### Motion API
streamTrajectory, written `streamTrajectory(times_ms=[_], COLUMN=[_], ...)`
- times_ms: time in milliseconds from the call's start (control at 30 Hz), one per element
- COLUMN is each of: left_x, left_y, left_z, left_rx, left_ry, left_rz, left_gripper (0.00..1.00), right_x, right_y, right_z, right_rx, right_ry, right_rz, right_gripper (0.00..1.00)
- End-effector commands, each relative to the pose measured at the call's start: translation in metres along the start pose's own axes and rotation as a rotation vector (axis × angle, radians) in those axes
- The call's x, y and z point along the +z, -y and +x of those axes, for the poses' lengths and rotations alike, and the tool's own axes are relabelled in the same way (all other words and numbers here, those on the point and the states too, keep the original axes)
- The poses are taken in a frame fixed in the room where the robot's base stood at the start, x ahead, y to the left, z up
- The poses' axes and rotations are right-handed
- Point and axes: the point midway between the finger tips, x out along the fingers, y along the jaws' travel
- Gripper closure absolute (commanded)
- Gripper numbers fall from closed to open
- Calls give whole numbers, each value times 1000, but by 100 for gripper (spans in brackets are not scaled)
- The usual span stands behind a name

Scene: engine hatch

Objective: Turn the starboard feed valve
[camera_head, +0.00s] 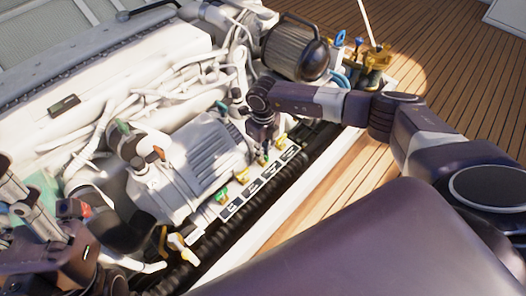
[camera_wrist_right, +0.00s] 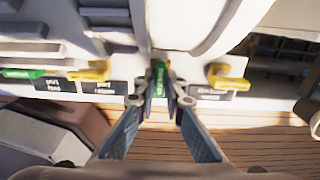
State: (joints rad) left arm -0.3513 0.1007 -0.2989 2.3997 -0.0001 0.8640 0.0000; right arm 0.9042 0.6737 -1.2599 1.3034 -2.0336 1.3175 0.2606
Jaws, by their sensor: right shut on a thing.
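A row of small valves with black label plates runs along the engine's front edge. My right gripper (camera_head: 263,154) points down at this row. In the right wrist view, its fingers (camera_wrist_right: 160,97) are shut on a green valve handle (camera_wrist_right: 160,72), which stands lengthwise between them. A yellow handle (camera_wrist_right: 90,73) lies to its left and another yellow handle (camera_wrist_right: 229,78) to its right. A further green handle (camera_wrist_right: 22,73) is at the far left. The label text is too small to read. My left gripper (camera_head: 32,212) is at the lower left, away from the row; its fingertips are unclear.
The white engine (camera_head: 120,75) with pipes fills the left and middle. A ribbed black hose (camera_head: 235,225) runs in front of the labels. A dark round filter (camera_head: 295,50) and brass fittings (camera_head: 376,57) stand behind my right arm. Wooden deck (camera_head: 455,60) is clear at right.

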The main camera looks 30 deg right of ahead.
Motion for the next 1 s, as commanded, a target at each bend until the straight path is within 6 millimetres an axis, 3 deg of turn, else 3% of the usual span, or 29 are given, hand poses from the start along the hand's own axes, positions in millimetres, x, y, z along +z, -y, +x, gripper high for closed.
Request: streamTrajectory(times_ms=[367,400,467,767,1000], left_x=[0,0,0,-1,0], left_y=[1,1,1,1,1], left_z=[0,0,0,1,0], left_rx=[-1,-1,-1,-3,-2], left_ry=[3,3,3,0,1], left_rz=[2,2,2,3,2], left_gripper=[60,60,60,60,60], right_x=[-1,-1,-1,0,1], right_y=[-1,-1,-1,0,0], right_z=[2,2,2,-1,-34], right_rx=[0,0,0,0,-2], right_ry=[-2,-2,-2,0,3], right_rz=[-5,-5,-5,-4,-6], right_gripper=[100,87,82,82,82])
